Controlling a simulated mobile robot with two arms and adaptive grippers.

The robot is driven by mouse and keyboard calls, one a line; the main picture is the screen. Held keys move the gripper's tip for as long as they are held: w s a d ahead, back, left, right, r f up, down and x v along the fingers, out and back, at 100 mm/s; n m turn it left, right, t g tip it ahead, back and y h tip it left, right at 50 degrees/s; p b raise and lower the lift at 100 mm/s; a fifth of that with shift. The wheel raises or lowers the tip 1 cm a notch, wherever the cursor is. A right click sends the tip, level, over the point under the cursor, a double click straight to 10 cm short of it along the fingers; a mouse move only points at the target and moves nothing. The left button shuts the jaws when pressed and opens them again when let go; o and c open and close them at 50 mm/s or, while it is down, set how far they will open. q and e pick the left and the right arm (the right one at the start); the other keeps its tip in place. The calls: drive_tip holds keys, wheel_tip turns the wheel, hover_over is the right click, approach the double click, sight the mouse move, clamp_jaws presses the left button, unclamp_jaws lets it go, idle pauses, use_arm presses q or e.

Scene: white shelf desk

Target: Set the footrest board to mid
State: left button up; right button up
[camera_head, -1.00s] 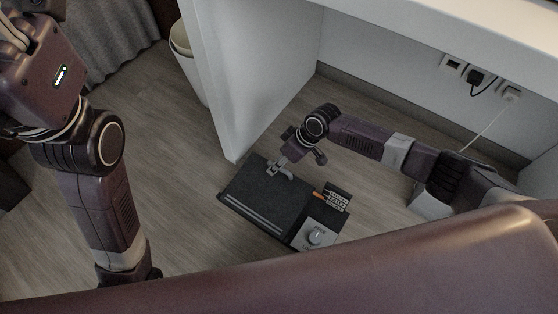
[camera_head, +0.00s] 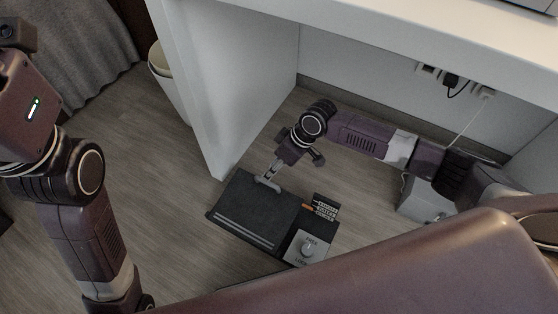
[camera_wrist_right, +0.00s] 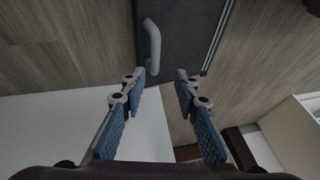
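The footrest board (camera_head: 245,212) is a dark flat plate on the floor under the desk, with a grey bar handle (camera_head: 267,184) at its far edge. Beside it on the right are a panel with a grey knob (camera_head: 308,247) marked with words like FREE and LOCK, and a dark label plate (camera_head: 325,208) with an orange marker (camera_head: 307,207). My right gripper (camera_head: 273,174) is at the handle. In the right wrist view its blue-padded fingers (camera_wrist_right: 157,86) are apart, with the handle (camera_wrist_right: 153,45) just beyond the tips, nearer the left finger. My left gripper is out of frame.
A white desk side panel (camera_head: 215,90) stands behind and left of the board. A white bin (camera_head: 163,65) is beyond it. A white box (camera_head: 425,200) is at the right, under my right arm. Wall sockets (camera_head: 450,80) are at the back. Floor left of the board is clear.

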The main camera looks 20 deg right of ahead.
drive_tip(key=v, duration=0.6)
drive_tip(key=shift+s, duration=0.15)
idle(0.3)
